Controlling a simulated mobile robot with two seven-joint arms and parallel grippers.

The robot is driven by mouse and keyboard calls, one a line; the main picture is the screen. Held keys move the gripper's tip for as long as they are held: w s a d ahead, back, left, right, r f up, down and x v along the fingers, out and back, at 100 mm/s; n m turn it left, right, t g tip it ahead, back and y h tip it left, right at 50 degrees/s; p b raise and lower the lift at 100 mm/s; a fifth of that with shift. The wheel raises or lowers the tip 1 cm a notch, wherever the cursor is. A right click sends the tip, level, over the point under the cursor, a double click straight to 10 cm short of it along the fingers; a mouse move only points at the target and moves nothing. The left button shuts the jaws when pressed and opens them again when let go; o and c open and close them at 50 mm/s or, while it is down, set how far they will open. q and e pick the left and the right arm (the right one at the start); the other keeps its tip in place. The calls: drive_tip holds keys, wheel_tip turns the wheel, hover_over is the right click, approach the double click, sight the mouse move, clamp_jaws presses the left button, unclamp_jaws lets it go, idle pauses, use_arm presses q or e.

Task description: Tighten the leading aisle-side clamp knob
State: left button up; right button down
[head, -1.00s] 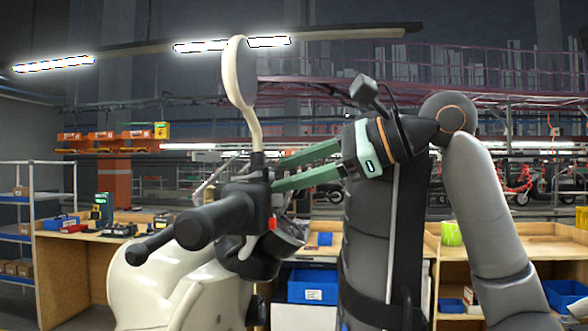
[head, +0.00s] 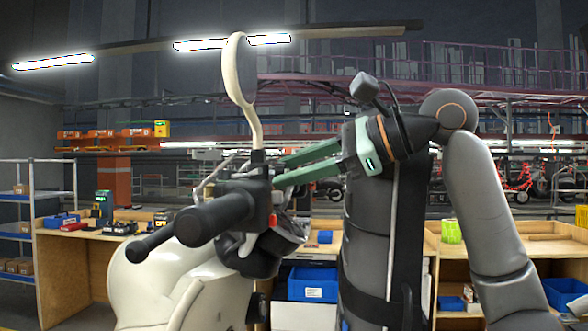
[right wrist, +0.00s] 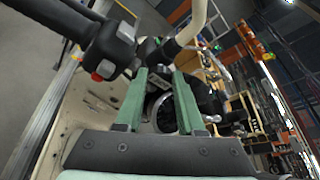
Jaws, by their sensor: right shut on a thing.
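A cream scooter (head: 165,285) with a black handlebar grip (head: 215,215) and a round mirror on a cream stem (head: 250,115) stands in front of me. My right gripper (head: 276,173) comes in from the right, its green fingers at the handlebar by the foot of the mirror stem. It is shut on a dark part at the handlebar (right wrist: 159,84), seen between the fingers in the right wrist view. The fingers stay some way apart there. I cannot make out a clamp knob; the fingers and handlebar may hide it. My left gripper is not in view.
A wooden bench with tools (head: 70,250) stands behind on the left, with a shelf rack (head: 30,215) beyond. Blue bins (head: 312,285) sit low behind the scooter.

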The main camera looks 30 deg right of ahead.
drive_tip(key=shift+f, duration=0.1)
drive_tip(key=shift+f+n+t+y+b, duration=0.2)
drive_tip(key=shift+n+t+y+b, duration=0.6)
drive_tip(key=shift+n, duration=2.3)
drive_tip(key=shift+f+n+t+y+b, duration=0.3)
drive_tip(key=shift+n+t+b, duration=0.75)
drive_tip(key=shift+n, duration=2.05)
drive_tip(key=shift+f+n+t+y+b, duration=0.1)
drive_tip(key=shift+n+t+y+b, duration=0.75)
drive_tip(key=shift+n, duration=2.25)
drive_tip(key=c, duration=0.8)
unclamp_jaws()
